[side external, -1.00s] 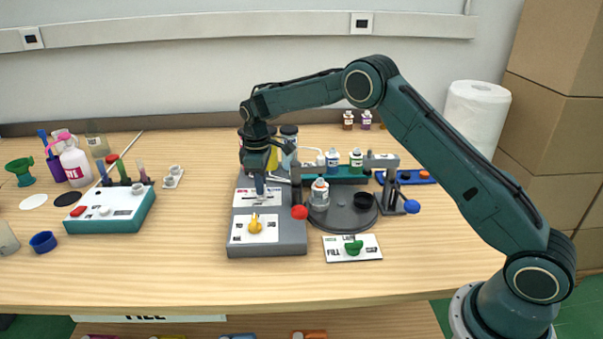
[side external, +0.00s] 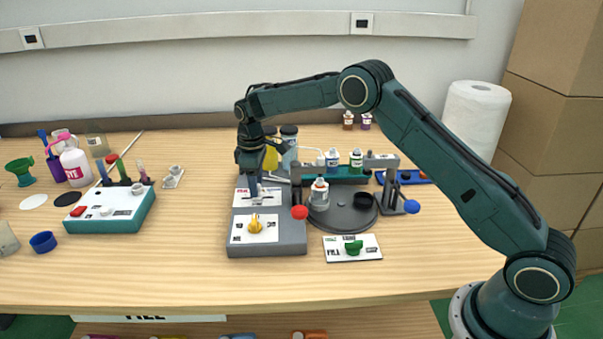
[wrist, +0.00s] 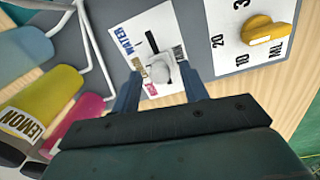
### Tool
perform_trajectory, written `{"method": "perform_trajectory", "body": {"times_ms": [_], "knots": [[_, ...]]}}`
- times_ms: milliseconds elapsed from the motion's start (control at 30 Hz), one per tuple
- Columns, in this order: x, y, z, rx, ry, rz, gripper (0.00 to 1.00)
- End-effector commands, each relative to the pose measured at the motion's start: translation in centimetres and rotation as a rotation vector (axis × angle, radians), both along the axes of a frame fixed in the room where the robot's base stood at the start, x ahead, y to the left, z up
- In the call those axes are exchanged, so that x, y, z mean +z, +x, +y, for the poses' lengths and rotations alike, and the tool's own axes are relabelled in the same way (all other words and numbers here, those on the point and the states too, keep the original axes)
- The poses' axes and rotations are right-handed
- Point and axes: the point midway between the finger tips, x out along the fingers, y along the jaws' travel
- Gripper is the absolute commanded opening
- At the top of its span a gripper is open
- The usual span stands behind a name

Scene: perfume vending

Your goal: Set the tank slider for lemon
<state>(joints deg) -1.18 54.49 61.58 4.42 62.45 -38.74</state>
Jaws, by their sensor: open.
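The tank slider (wrist: 160,70) is a pale grey knob on a black slot in a white label card (wrist: 165,28). In the wrist view it sits between my open fingertips, near the middle and pink labels and away from the WATER label; its exact setting is hard to read. My gripper (wrist: 160,80) straddles the knob, and I cannot tell whether either finger touches it. In the side view my gripper (side external: 254,190) is low over the card on the grey dispenser base (side external: 268,245). The yellow LEMON tank (wrist: 40,105) lies left in the wrist view, beside a pink tank (wrist: 75,122).
A yellow ML dial (side external: 255,226) is on the same base, in front of the slider. A red-ended lever (side external: 299,212) and a turntable (side external: 350,218) with a bottle stand to the right. A teal console (side external: 112,212) is left, with bare table between.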

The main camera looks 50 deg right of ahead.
Motion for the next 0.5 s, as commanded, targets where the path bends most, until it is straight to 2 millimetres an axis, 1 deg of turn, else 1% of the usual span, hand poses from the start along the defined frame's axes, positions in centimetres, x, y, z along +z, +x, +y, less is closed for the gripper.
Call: {"method": "perform_trajectory", "body": {"times_ms": [167, 267, 367, 500], "knots": [[1.1, 0.0, 0.0, 0.000, 0.000, -0.001, 0.44], [2.2, 0.0, 0.1, 0.000, 0.000, -0.004, 0.44], [3.6, 0.0, 0.1, 0.000, 0.000, -0.005, 0.44], [5.9, -0.1, 0.2, 0.001, 0.000, -0.005, 0.44]]}}
